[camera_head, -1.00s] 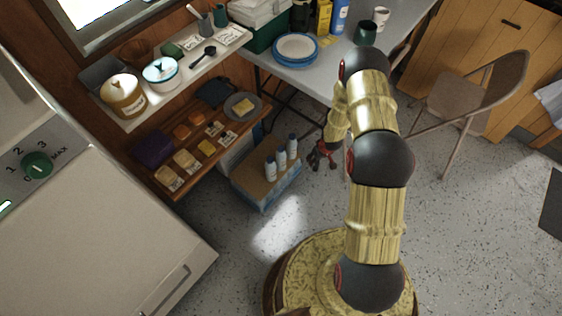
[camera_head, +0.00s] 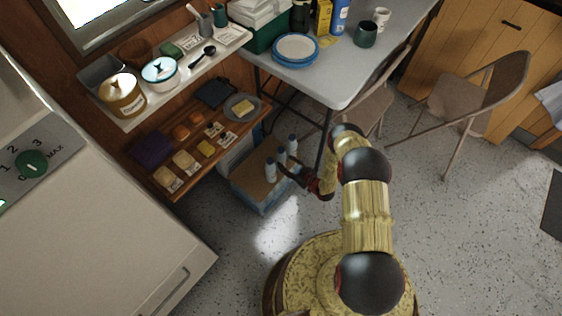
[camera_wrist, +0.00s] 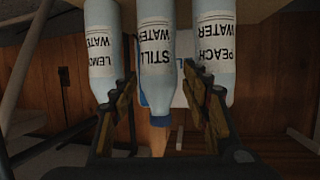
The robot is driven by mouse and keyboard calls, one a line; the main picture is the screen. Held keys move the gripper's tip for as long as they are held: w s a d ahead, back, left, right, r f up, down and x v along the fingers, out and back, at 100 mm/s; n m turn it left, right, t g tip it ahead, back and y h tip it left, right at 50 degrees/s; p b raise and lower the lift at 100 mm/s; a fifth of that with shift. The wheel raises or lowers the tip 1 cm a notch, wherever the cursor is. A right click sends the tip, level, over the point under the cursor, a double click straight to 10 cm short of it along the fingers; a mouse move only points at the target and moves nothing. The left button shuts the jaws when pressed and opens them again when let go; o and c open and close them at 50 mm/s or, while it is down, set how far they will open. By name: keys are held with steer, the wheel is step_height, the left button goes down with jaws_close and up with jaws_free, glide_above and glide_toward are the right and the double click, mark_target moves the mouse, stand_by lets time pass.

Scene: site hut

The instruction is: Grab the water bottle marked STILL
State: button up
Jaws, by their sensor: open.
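The bottle marked STILL WATER (camera_wrist: 157,45) is the middle of three pale bottles and appears upside down in the wrist view, its blue cap (camera_wrist: 158,121) lowest. The bottles marked LEMON WATER (camera_wrist: 101,40) and PEACH WATER (camera_wrist: 215,45) flank it. In the head view the middle bottle (camera_head: 281,160) stands upright in a row on a low box (camera_head: 250,187). My gripper (camera_head: 288,170) is open beside the row. In the wrist view its fingers (camera_wrist: 160,76) show to either side of the STILL bottle; whether they touch any bottle I cannot tell.
The wooden shelf (camera_head: 180,187) with packets is left of the box. A grey table (camera_head: 345,85) with blue plates stands behind it. Folding chairs (camera_head: 465,100) are to the right. Speckled floor (camera_head: 440,220) is clear at the right.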

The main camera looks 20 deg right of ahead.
mark_target(285, 160)
steer(key=b+x, duration=0.1)
steer(key=x, duration=0.2)
steer(key=b+x, duration=0.1)
steer(key=x, duration=0.1)
steer(key=shift+w+r+b, duration=0.2)
steer(key=shift+w+b, duration=0.15)
steer(key=shift+w, duration=0.1)
steer(key=c, duration=0.3)
jaws_close()
